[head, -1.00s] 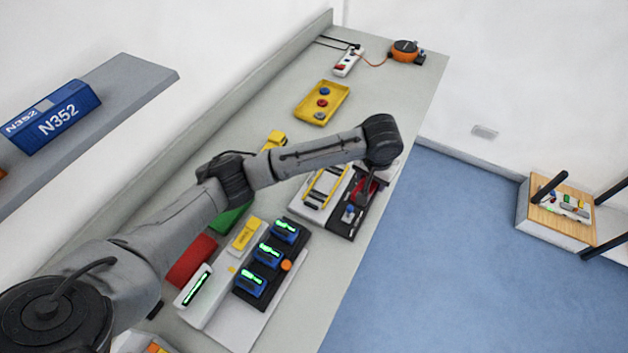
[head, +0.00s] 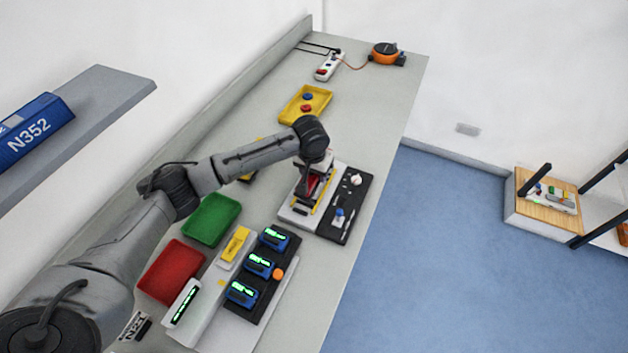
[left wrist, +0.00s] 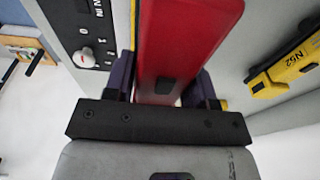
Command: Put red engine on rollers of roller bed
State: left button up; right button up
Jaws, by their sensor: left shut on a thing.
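The red engine (head: 312,184) is held in my left gripper (head: 316,170) over the roller bed (head: 293,212), a pale base with yellow side rails. In the left wrist view the red engine (left wrist: 188,40) fills the space between the dark fingers of the left gripper (left wrist: 160,88), which is shut on it. I cannot tell whether the engine touches the rollers, since the wrist and gripper hide part of the bed. My right gripper is not in view.
A black panel (head: 352,205) with a knob adjoins the bed on its right. Green (head: 212,220) and red (head: 170,272) trays and a black stand (head: 262,280) with blue displays lie nearer. A yellow tray (head: 306,104) stands farther back.

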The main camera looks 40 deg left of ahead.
pick_arm(q)
jog(key=shift+f+b, duration=0.4)
jog(key=shift+f, duration=1.65)
jog(key=o, duration=1.1)
jog(key=shift+f, duration=0.15)
jog(key=shift+a, duration=0.1)
jog(key=r, duration=0.3)
jog(key=s+r+p, duration=0.1)
jog(key=r, duration=0.3)
jog(key=r+p, duration=0.1)
jog(key=r, duration=0.2)
jog(key=shift+s+d+r, duration=0.15)
jog(key=shift+d+r, duration=0.05)
jog(key=shift+d, duration=0.05)
jog(key=shift+s+r, duration=0.15)
jog(key=shift+r, duration=0.75)
